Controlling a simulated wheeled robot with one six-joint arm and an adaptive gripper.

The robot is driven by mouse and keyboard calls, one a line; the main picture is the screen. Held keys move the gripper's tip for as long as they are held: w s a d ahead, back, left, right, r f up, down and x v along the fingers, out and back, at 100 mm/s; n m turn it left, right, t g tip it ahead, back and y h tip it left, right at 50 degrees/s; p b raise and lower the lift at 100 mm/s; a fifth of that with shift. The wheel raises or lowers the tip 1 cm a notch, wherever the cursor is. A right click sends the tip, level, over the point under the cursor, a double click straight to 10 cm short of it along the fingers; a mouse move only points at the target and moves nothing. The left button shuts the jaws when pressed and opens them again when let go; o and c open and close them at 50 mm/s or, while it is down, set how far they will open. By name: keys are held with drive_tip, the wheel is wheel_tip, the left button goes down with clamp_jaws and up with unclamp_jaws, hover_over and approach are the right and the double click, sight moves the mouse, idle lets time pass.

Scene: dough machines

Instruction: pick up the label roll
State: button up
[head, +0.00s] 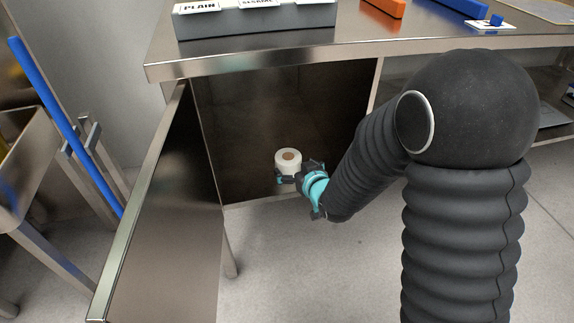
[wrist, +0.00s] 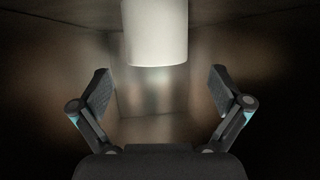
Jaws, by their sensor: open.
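The label roll (head: 288,161) is a white cylinder with a brown core, seen in the head view inside the open cabinet under the counter. In the wrist view the white roll (wrist: 155,35) is at the top centre, cut off by the picture's upper edge. My gripper (head: 289,178) is at the cabinet opening, right by the roll in the head view. In the wrist view my gripper (wrist: 158,90) has its two fingers spread wide, one to each side below the roll. Nothing is held between them. What the roll rests on is hidden.
The cabinet door (head: 160,215) stands open on the left. The steel counter (head: 300,55) is above the opening and carries a grey label holder (head: 257,22). A blue pole (head: 65,125) leans at the far left. The floor (head: 300,270) in front is clear.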

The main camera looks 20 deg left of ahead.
sight(288, 160)
drive_tip(key=shift+x, duration=3.3)
drive_tip(key=shift+w+d, duration=0.1)
drive_tip(key=shift+d, duration=0.05)
drive_tip(key=c, duration=1.3)
